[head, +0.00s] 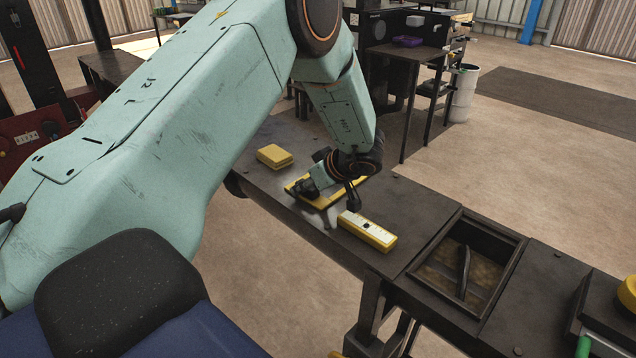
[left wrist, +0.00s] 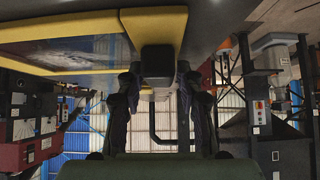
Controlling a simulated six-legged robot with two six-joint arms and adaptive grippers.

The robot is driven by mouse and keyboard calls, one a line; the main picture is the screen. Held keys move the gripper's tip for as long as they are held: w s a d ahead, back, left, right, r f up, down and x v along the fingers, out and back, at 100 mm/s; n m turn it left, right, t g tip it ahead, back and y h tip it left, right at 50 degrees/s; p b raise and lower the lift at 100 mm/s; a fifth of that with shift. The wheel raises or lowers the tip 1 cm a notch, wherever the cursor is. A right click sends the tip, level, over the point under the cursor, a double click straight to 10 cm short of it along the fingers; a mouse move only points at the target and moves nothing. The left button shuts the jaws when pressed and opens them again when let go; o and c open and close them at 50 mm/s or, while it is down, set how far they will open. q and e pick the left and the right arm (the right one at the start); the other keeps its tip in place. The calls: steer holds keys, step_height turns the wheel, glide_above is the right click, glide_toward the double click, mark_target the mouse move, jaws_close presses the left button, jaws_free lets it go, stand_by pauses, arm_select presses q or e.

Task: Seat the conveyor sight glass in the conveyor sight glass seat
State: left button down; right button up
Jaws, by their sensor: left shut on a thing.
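A yellow-framed flat piece (head: 327,204), which looks like the conveyor sight glass, lies on or just above the dark bench. My left gripper (head: 308,188) is at its left end and partly covers it. In the left wrist view, my left gripper (left wrist: 160,88) is shut on a yellow block-like part (left wrist: 154,25), with a finger on each side. A yellow-edged panel (left wrist: 50,29) spreads to the left there. Whether it touches the bench is unclear. A dark-rimmed rectangular opening (head: 437,284) in the bench at right may be the seat. My right gripper is not in view.
A yellow block (head: 274,156) lies behind the frame. A yellow box with a white top (head: 367,231) lies between the frame and the opening. A yellow round-topped item (head: 627,291) stands at the far right. Bare bench shows around the yellow box.

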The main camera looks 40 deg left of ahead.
arm_select(q)
step_height(320, 180, up, 9)
steer(key=shift+r+p, duration=0.2)
steer(key=shift+p, duration=0.45)
steer(key=shift+r, duration=0.2)
steer(key=shift+a, duration=0.2)
steer(key=shift+d+r, duration=0.15)
stand_by(0.4)
